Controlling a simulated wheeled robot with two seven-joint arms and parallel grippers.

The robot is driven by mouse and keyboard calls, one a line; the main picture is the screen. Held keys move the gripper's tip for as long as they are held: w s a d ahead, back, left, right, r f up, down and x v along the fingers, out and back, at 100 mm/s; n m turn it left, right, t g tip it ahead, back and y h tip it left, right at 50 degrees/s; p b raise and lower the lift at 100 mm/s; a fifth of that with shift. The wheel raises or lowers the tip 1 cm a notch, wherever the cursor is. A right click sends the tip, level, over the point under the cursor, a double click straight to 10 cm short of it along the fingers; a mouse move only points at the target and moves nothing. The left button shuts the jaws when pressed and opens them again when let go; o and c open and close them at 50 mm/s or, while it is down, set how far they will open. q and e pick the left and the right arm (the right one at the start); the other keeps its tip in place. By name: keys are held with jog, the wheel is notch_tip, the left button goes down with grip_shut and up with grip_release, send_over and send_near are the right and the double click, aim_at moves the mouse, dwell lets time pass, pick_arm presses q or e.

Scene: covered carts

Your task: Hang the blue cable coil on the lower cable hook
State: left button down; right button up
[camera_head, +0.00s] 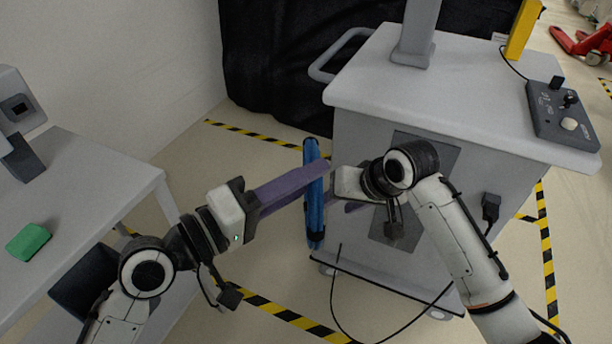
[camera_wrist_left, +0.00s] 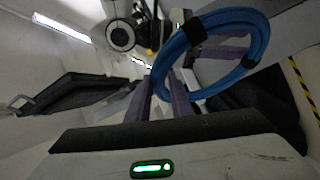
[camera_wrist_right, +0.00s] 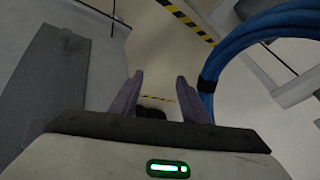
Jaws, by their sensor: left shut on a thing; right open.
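The blue cable coil (camera_head: 314,205) hangs upright, nearly edge-on in the head view, in front of the grey cart's left side. My left gripper (camera_head: 322,168) is shut on its upper part. In the left wrist view the coil (camera_wrist_left: 258,42) is a ring with black ties, running between the purple fingers. My right gripper (camera_head: 345,205) is open beside the coil, on the cart side. In the right wrist view the coil (camera_wrist_right: 232,52) passes to the right of the open fingers. I cannot clearly make out the lower cable hook; my right arm covers part of the cart face.
The grey cart (camera_head: 460,100) has a handle (camera_head: 318,70), a control box (camera_head: 562,115) and a dark panel (camera_head: 440,150). A thin black cable (camera_head: 333,300) hangs low before it. A grey table (camera_head: 85,190) with a green block (camera_head: 28,242) stands left. Floor shows between them.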

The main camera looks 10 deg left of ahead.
pick_arm(q)
jog(key=shift+r, duration=0.1)
pick_arm(e)
jog(key=s+d+f+m+t, duration=0.1)
jog(key=s+d+f, duration=0.3)
jog(key=s+f, duration=0.3)
jog(key=s+d+f+t, duration=0.1)
jog(key=s+d+f, duration=0.35)
jog(key=f, duration=0.35)
pick_arm(q)
jog(key=s+a+f+n+t+y, duration=0.2)
jog(key=s+a+f+n+y, duration=0.1)
jog(key=a+y, duration=0.3)
jog(key=s+a+f+n+t+y, duration=0.3)
jog(key=s+a+f+n+y, duration=0.1)
jog(key=a, duration=0.5)
jog(key=s+n+y, duration=0.1)
jog(key=y, duration=0.1)
jog(key=shift+n+y, duration=0.3)
jog(key=shift+n, duration=0.1)
pick_arm(e)
jog(key=s+d+f+t+h, duration=0.1)
jog(key=s+d+f, duration=0.1)
jog(key=s+d, duration=0.2)
jog(key=s+d+f+n+t+h, duration=0.1)
jog(key=s+d+f, duration=0.1)
jog(key=s, duration=0.8)
jog(key=shift+s+d+f, duration=0.15)
jog(key=shift+s+d, duration=0.1)
jog(key=shift+d, duration=0.6)
